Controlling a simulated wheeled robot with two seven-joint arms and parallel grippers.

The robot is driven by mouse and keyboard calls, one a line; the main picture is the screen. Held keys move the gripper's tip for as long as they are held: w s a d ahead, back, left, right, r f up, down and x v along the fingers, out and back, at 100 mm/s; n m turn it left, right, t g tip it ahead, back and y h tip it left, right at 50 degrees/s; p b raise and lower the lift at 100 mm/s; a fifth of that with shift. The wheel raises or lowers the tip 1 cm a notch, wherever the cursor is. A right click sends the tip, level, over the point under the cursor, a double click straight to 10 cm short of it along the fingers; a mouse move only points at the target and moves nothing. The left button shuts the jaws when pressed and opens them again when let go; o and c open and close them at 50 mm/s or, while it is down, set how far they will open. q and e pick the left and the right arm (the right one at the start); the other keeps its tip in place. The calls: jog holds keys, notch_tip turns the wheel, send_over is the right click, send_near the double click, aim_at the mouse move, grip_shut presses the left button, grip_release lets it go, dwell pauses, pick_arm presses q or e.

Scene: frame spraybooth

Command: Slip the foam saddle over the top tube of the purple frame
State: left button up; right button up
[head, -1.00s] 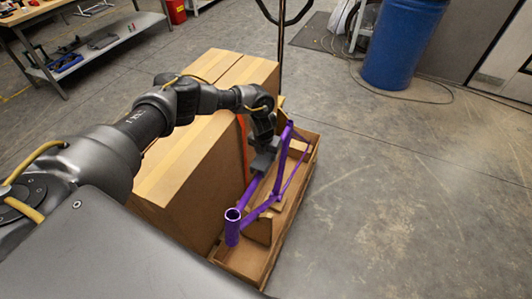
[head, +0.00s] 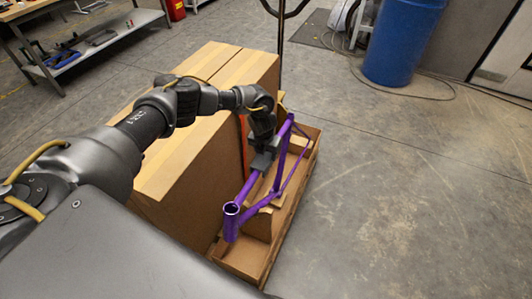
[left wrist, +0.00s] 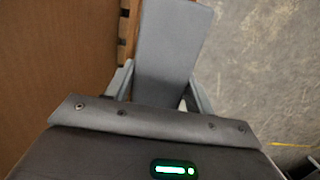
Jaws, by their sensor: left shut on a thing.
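The purple frame (head: 248,188) stands in a long open cardboard tray, its open head tube (head: 231,221) towards me. The grey foam saddle (head: 261,163) is at its top tube and hides part of it. I cannot tell whether the saddle touches or straddles the tube. My left gripper (head: 265,147) is shut on the saddle from above. In the left wrist view the saddle (left wrist: 172,40) shows as a long grey block between the two fingers, and the frame is hidden there. My right gripper is not in view.
The cardboard tray (head: 249,270) has inner cardboard supports. A tall taped carton (head: 190,165) stands close along its left, under my left arm. A dark pole (head: 281,50) rises behind the tray. A blue barrel (head: 402,42) stands further back. The floor at right is clear.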

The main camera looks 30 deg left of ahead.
pick_arm(q)
jog(key=shift+f, duration=0.3)
jog(key=o, duration=1)
jog(key=shift+o, duration=0.2)
jog(key=shift+r, duration=0.15)
jog(key=r, duration=0.3)
jog(key=s+r, duration=0.1)
jog(key=r, duration=0.3)
jog(key=r+b, duration=0.1)
jog(key=r, duration=0.2)
jog(key=shift+s+r, duration=0.25)
jog(key=shift+s, duration=0.05)
jog(key=shift+d+f, duration=0.1)
